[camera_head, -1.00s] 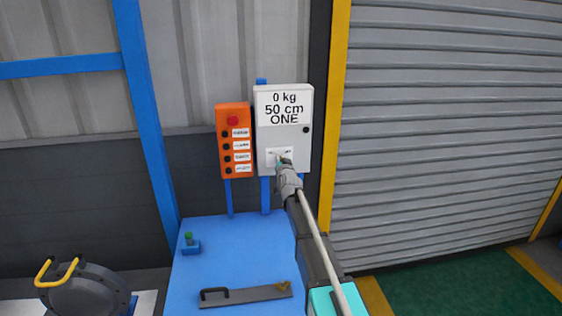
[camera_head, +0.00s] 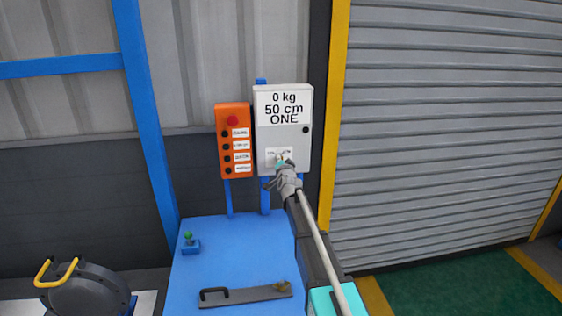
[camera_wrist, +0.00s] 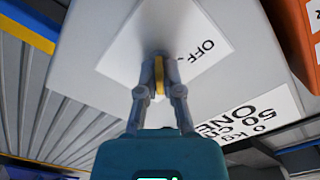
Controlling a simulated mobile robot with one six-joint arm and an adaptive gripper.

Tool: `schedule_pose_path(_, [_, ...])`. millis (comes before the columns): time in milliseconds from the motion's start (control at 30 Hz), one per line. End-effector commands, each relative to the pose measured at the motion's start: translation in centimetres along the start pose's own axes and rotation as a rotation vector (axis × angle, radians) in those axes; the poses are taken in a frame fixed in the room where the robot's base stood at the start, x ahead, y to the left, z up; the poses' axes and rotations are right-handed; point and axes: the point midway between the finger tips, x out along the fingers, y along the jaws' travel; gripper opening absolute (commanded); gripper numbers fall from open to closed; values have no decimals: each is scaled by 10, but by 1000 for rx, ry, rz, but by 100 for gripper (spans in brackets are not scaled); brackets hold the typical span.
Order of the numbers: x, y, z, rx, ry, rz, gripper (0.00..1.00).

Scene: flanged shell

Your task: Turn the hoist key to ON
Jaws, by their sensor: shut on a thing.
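The hoist key (camera_wrist: 159,76) is a thin yellow piece standing out from a white label plate (camera_wrist: 125,45) on the grey control box. My gripper (camera_wrist: 158,82) is shut on the key, one finger on each side, in the wrist view. That view is upside down; "OFF" shows on the plate to the right of the key, and no ON mark is readable. In the head view, my gripper (camera_head: 284,167) is at the plate (camera_head: 277,155) low on the control box (camera_head: 283,140). The key is hidden there. The box display (camera_head: 283,107) reads "0 kg 50 cm ONE".
An orange button panel (camera_head: 234,140) with a red button stands close left of the box. Below is a blue table (camera_head: 235,240) with a flat handled bar (camera_head: 245,294) and a small green-topped part (camera_head: 188,240). A grey shutter (camera_head: 440,130) is at right.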

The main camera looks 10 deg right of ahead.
Motion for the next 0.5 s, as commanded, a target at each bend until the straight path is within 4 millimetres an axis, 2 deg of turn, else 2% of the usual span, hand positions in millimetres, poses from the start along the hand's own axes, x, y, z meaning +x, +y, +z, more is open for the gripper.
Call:
schedule_pose_path(167, [0,0,0,-1,2,0,0])
schedule_pose_path(200, [0,0,0,-1,2,0,16])
schedule_pose_path(333, [0,0,0,-1,1,0,40])
schedule_pose_path(367, [0,0,0,-1,1,0,43])
schedule_pose_path(500, [0,0,0,-1,1,0,43])
